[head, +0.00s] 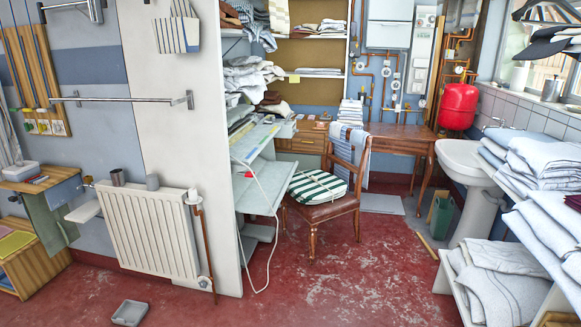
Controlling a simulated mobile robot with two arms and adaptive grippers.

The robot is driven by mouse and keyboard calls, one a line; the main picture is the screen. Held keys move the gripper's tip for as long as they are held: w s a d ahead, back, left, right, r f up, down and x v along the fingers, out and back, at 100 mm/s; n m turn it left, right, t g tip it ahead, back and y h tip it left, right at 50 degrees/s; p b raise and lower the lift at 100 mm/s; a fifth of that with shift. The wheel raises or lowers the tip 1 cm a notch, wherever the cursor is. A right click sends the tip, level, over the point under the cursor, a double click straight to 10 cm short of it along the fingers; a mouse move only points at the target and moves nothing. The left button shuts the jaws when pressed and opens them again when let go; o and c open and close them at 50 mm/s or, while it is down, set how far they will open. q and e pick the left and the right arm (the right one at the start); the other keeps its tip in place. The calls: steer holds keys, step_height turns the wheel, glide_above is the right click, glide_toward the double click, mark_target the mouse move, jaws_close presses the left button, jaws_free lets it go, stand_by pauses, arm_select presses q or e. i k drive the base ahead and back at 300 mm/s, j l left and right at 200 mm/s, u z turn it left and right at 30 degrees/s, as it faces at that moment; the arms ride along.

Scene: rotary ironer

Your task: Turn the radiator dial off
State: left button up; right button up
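A white panel radiator (150,235) stands against the wall at the left. A small white knob (193,195), which looks like the radiator dial, sits at its upper right corner above a copper pipe (208,245). The dial's markings and setting are too small to read. A round fitting (204,282) shows at the radiator's lower right. Neither of my grippers is in view.
A grey tray (130,313) lies on the red floor in front. A shelf unit with a hanging white cord (268,250) and a chair (320,205) stand to the right. The floor (330,290) in the middle is mostly clear.

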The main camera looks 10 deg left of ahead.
mark_target(192, 194)
steer(key=i+u, duration=0.1)
steer(key=i, duration=0.75)
steer(key=i+l+u, duration=0.1)
steer(key=i, duration=0.8)
steer(key=l, duration=0.1)
